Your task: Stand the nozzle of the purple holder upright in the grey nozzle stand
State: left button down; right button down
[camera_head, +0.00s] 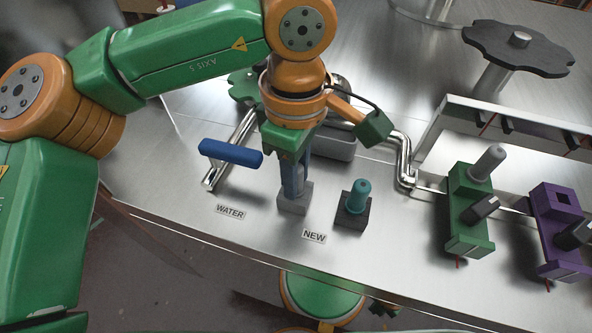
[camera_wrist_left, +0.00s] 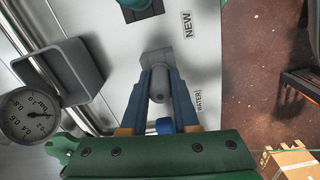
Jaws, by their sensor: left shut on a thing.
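The purple holder (camera_head: 560,232) stands at the right edge of the head view, with an empty square socket in its top. My left gripper (camera_head: 293,187) points down at the grey nozzle stand (camera_head: 294,204), a small block beside the WATER label. In the left wrist view, its blue fingers (camera_wrist_left: 160,72) are shut on a grey nozzle (camera_wrist_left: 162,88), which is in line with the grey stand (camera_wrist_left: 156,56). The fingers hide the nozzle in the head view. Whether its lower end is seated in the stand cannot be told.
A teal nozzle (camera_head: 357,194) stands in a dark block (camera_head: 352,214) right of the grey stand, near the NEW label. A green holder (camera_head: 468,215) with a grey nozzle is farther right. A blue-handled lever (camera_head: 230,153) is to the left, and a grey bin (camera_head: 336,147) behind.

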pick_arm(q)
jog(key=shift+f, duration=0.1)
jog(key=c, duration=0.6)
grip_release()
notch_tip(320, 180, up, 7)
jog(key=shift+r, duration=0.1)
